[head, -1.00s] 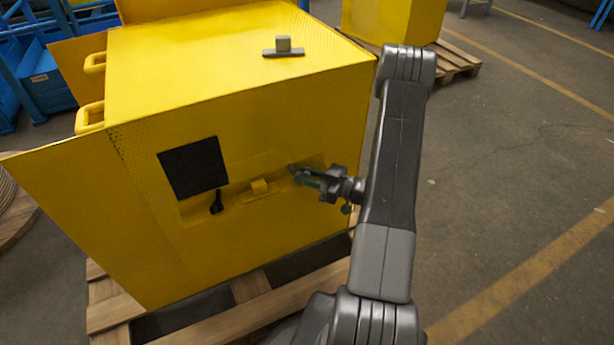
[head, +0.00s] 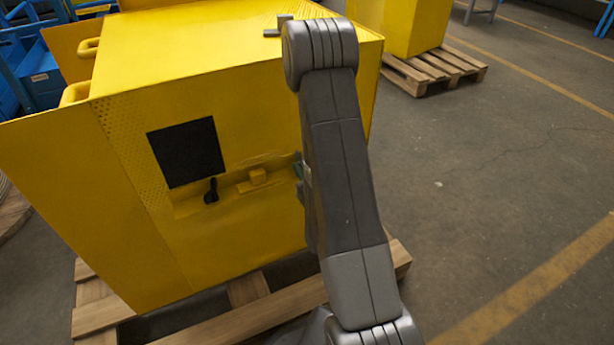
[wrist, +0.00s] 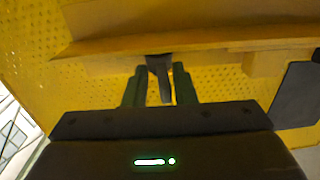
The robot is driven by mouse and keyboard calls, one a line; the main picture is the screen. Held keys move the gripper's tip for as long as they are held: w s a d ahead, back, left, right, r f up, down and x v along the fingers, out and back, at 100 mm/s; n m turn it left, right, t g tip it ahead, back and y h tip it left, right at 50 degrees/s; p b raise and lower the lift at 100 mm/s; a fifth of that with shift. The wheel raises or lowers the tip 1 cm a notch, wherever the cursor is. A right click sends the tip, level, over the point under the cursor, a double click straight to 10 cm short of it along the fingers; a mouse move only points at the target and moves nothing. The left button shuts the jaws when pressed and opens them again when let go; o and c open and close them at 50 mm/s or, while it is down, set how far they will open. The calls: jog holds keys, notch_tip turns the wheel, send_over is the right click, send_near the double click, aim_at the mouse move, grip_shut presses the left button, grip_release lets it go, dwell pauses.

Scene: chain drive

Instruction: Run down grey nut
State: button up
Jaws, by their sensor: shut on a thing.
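In the wrist view my gripper (wrist: 160,69) is shut on a dark grey piece (wrist: 159,64), which seems to be the grey nut. The piece sits between the two fingertips, just under a yellow ledge; its shape and any thread are too small and blurred to tell. In the head view my arm hides nearly all of the gripper and the nut. Only a sliver of a green finger (head: 299,170) shows at the arm's left edge, at the right end of the recess in the yellow housing (head: 255,225).
Left of the gripper in the head view are a small yellow block (head: 258,177), a black lever (head: 211,191) and a black panel (head: 187,152). The housing stands on a wooden pallet (head: 250,318). The floor (head: 490,190) at the right is clear.

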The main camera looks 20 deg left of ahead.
jog(key=shift+s+a+m+t+h+b, duration=0.2)
jog(key=shift+m+t+h+b, duration=0.7)
jog(key=shift+m+t+h, duration=0.3)
jog(key=shift+s+a+m+t+h+b, duration=0.1)
jog(key=shift+a+m+t+h+b, duration=0.1)
jog(key=shift+m+t+h+b, duration=0.95)
jog(key=shift+h, duration=0.55)
jog(key=o, duration=0.8)
jog(key=shift+s, duration=0.1)
jog(key=shift+b+v, duration=0.45)
jog(key=shift+v, duration=6.35)
